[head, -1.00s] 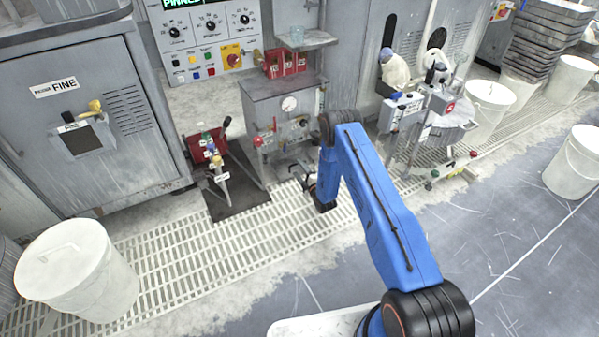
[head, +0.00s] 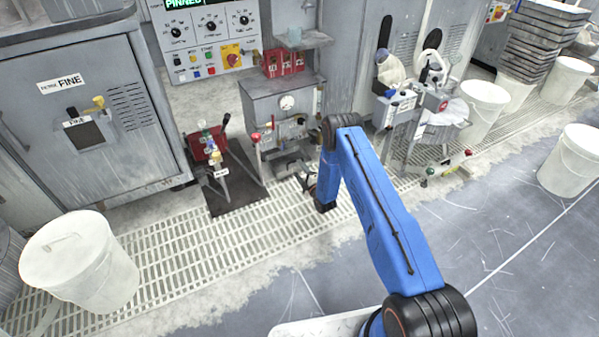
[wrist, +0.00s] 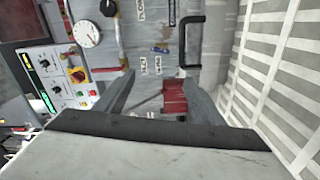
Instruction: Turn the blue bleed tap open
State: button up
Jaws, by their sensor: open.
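A small blue piece (wrist: 160,49), which looks like the blue tap, shows on the grey cabinet front in the wrist view, between small white labels. In the head view the grey gauge cabinet (head: 262,99) stands beyond my arm; I cannot make out the blue tap clearly there. My gripper (wrist: 158,76) is open and empty, its two grey fingers spread apart, pointing at the cabinet front. The blue piece appears above the gap between the fingertips, apart from them. In the head view my gripper is small and dark, partly hidden by my blue arm.
A round gauge (wrist: 87,33) and a black bar handle (wrist: 191,42) flank the blue piece. A red object (wrist: 174,97) shows between the fingers. The floor grating is mostly clear.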

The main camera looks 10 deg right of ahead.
jog(key=shift+s, duration=0.1)
jog(key=v, duration=1.7)
jog(key=shift+s+d, duration=0.1)
